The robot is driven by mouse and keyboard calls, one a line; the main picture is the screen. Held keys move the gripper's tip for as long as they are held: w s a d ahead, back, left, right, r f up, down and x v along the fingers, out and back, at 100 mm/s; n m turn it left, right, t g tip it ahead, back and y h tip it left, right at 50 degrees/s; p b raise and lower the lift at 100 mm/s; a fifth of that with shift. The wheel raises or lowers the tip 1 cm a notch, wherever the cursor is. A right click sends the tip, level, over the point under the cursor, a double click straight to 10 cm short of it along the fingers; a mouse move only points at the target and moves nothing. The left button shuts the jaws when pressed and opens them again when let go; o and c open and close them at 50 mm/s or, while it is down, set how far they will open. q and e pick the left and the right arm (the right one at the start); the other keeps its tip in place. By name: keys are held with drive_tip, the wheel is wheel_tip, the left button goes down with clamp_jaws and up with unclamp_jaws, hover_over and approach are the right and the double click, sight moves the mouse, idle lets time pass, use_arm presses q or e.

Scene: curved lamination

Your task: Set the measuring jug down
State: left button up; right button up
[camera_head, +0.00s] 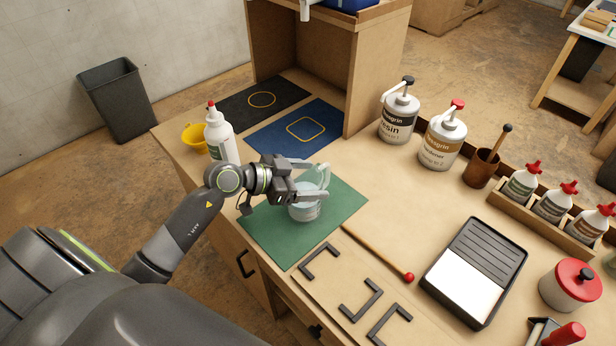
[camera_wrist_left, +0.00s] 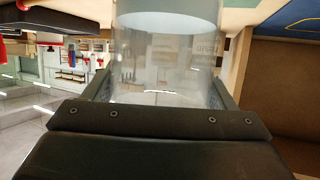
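The measuring jug (camera_head: 306,211) is clear, with pale contents, and stands out over the green mat (camera_head: 272,240) on the bench. In the head view I cannot tell whether its base touches the mat. My left gripper (camera_head: 312,179) comes in from the left with its fingers on either side of the jug. In the left wrist view the jug (camera_wrist_left: 165,60) fills the space between the two fingers (camera_wrist_left: 163,92), which look closed on its wall. The gripper hides part of the jug. My right gripper is not in view.
A white bottle (camera_head: 220,140) and yellow bowl (camera_head: 194,138) stand left of the mat. Blue (camera_head: 290,132) and black (camera_head: 258,99) mats lie behind. A red-tipped stick (camera_head: 375,252), dark brackets (camera_head: 361,299) and a paint tray (camera_head: 474,272) lie to the right.

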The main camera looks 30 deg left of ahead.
use_arm(q)
drive_tip(key=shift+o, duration=1.3)
drive_tip(key=shift+s+a+r, duration=0.1)
drive_tip(key=shift+s+r, duration=0.05)
drive_tip(key=shift+r, duration=0.05)
drive_tip(key=v, duration=1.1)
drive_tip(key=shift+s+r, duration=0.25)
drive_tip(key=shift+a, duration=0.15)
